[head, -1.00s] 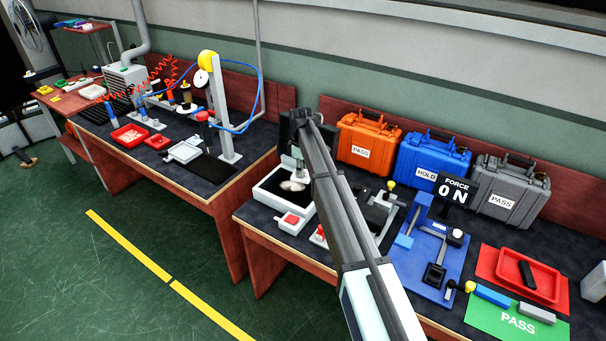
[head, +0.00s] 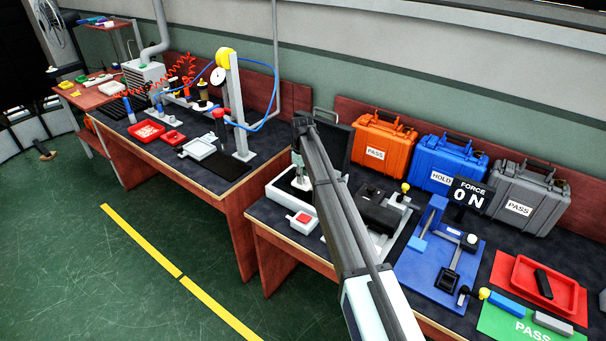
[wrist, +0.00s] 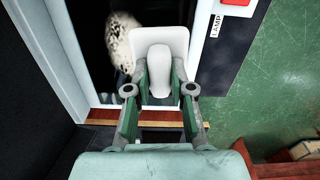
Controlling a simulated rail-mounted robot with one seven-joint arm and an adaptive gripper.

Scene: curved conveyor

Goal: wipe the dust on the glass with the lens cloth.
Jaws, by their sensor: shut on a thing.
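My gripper (wrist: 160,88) is shut on the lens cloth (wrist: 160,40), a white pad with a rounded white grip between the green fingers. The dark glass (wrist: 97,70) lies in a white frame below it. A pale speckled dust patch (wrist: 122,42) shows on the glass, just left of the cloth; the cloth may hide part of it. I cannot tell whether the cloth touches the glass. In the head view, my gripper (head: 301,178) is over the white-framed box (head: 277,196), and my arm hides part of it.
A red button (wrist: 236,2) marked LAMP is beside the glass; it also shows in the head view (head: 303,218). A dark upright panel (head: 333,146) stands behind the box. A dark fixture (head: 380,208) is to the right. Orange (head: 382,145) and blue (head: 446,166) cases stand behind.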

